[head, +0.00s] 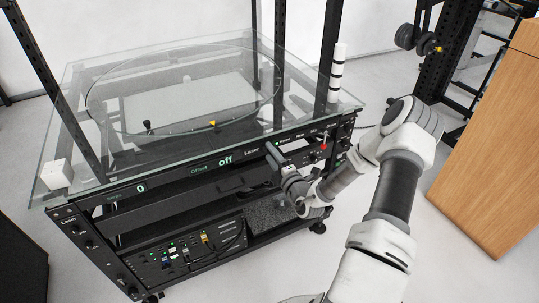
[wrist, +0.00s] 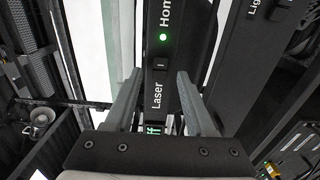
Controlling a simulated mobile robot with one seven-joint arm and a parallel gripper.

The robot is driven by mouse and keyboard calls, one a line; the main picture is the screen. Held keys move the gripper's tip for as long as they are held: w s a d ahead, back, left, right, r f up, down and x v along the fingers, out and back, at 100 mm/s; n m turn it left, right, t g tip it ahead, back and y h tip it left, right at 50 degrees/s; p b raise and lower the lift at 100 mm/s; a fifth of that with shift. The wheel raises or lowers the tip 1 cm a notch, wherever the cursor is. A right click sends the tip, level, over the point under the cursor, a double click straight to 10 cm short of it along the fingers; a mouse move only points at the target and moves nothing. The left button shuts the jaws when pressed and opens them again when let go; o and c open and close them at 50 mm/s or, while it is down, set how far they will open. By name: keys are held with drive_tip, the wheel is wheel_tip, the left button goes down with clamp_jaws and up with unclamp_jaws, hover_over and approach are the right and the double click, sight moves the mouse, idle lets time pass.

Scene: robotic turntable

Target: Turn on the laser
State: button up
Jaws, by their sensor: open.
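The black front panel of the turntable cabinet carries a white "Laser" label (head: 251,152), which also shows in the wrist view (wrist: 157,95). Beside the label in the wrist view is a small dark switch (wrist: 159,63) with a pale mark; its setting cannot be told. My gripper (head: 270,150) is at the panel's front edge, just right of the label in the head view. In the wrist view my gripper (wrist: 156,72) is open and empty, its fingertips on either side of the switch area. Contact cannot be told. In the head view the gripper hides the switch.
A green light (wrist: 163,38) glows by the "Home" label. A green "off" display (head: 225,160) sits left of the label. A red knob (head: 323,147) is at the panel's right. The glass top (head: 90,70) overhangs the panel. A wooden cabinet (head: 490,150) stands right.

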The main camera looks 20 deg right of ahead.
drive_tip(key=shift+w, duration=0.6)
clamp_jaws()
